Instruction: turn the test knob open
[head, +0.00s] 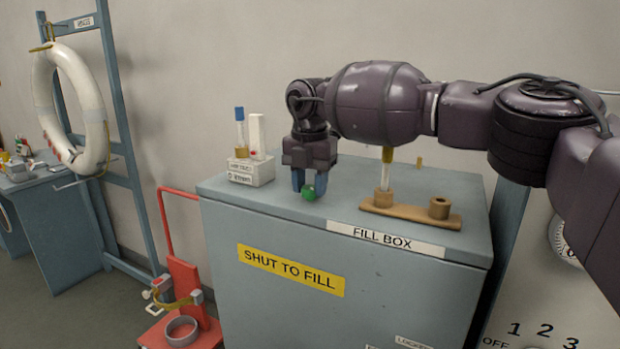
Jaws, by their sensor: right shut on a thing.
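My right gripper (309,183) points down at the front left of the top of the grey-blue fill box (330,255). Its blue fingers are shut on a small green knob (309,194), which looks like the test knob. The fingers hide part of the knob, and its turn position cannot be told. My left gripper is not in view.
A white labelled block (250,174) with a blue-capped tube (240,130) stands left of the gripper. A wooden holder (410,216) lies right of it. A red cart (186,285) stands left of the box, and a white ring (95,110) hangs on a blue frame.

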